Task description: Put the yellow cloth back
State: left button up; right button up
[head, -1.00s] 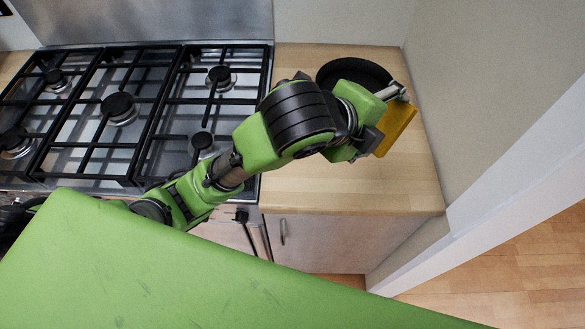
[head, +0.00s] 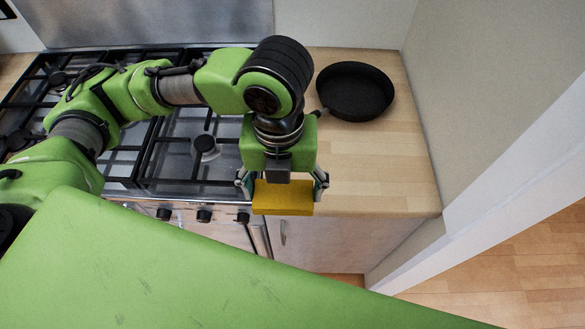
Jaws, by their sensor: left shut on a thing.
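The yellow cloth (head: 283,199) is a flat, folded yellow piece in the head view. My left gripper (head: 283,188) is shut on it, with a finger at each side. It holds the cloth in front of the cooker's right edge and the front left corner of the wooden counter. The gripper points down and toward me. I cannot tell how high the cloth is above or in front of the counter edge. My right gripper is not in view.
A black frying pan (head: 355,91) stands on the wooden counter (head: 385,165) at the back right. The gas cooker with black grates (head: 172,150) lies to the left, with knobs (head: 204,215) along its front. The counter in front of the pan is clear.

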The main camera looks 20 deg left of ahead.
pick_arm(q)
jog(key=w+f+p, duration=0.1)
jog(key=w+f, duration=0.1)
jog(key=w, duration=0.2)
jog(key=w+a+f+p, duration=0.1)
jog(key=w+f, duration=0.2)
jog(key=w, duration=0.1)
jog(key=w+a+f+p, duration=0.1)
jog(key=w+f, duration=0.2)
jog(key=w, duration=0.1)
jog(key=shift+w+a+f, duration=0.1)
jog(key=shift+f, duration=0.15)
jog(key=shift+w+f, duration=0.2)
jog(key=shift+f, duration=0.05)
jog(key=f+p, duration=0.2)
jog(key=f, duration=0.1)
jog(key=shift+w+a, duration=0.1)
jog(key=shift+w, duration=0.1)
jog(key=shift+f, duration=0.35)
jog(key=o, duration=1)
